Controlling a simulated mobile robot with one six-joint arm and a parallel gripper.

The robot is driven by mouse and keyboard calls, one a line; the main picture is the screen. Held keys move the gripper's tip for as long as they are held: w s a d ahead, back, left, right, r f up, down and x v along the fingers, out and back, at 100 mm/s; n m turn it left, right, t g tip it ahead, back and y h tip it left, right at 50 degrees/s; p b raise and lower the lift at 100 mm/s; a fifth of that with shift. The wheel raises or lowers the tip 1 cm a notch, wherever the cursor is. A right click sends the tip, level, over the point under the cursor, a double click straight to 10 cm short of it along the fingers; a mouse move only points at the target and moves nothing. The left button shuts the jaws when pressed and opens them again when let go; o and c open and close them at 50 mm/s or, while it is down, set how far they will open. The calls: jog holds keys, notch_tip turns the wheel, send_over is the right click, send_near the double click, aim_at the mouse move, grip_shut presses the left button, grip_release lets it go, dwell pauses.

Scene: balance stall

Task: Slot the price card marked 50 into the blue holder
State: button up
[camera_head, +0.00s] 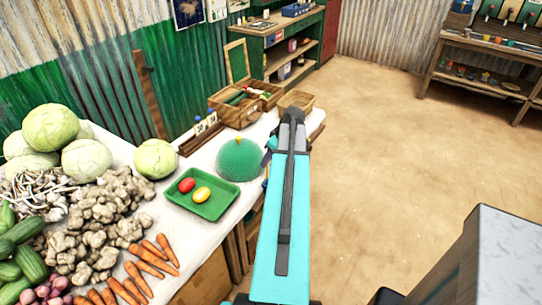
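Several small upright cards, blue and white, (206,122) stand in a dark wooden rack (193,146) at the back of the white-covered table. Their marks are too small to read, so I cannot tell which one is 50. I cannot make out the blue holder for certain; my cyan arm covers part of the table's right end. My arm reaches forward over that end, and its far part and my gripper are hidden behind its own link.
On the table (150,207) are a green tray (211,207) with a red and a yellow item, a green dome (240,160), cabbages (86,159), ginger, carrots (150,262) and wooden crates (238,116). A shelf (478,65) stands back right.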

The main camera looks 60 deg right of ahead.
jog(key=shift+s+f+b, duration=0.1)
jog(key=shift+f+b, duration=0.2)
jog(key=shift+f, duration=2.3)
jog(key=o, duration=1.1)
jog(key=shift+o, duration=0.4)
jog(key=o, duration=0.5)
jog(key=shift+r, duration=0.2)
jog(key=shift+r+p, duration=1.55)
jog(key=shift+r, duration=1.8)
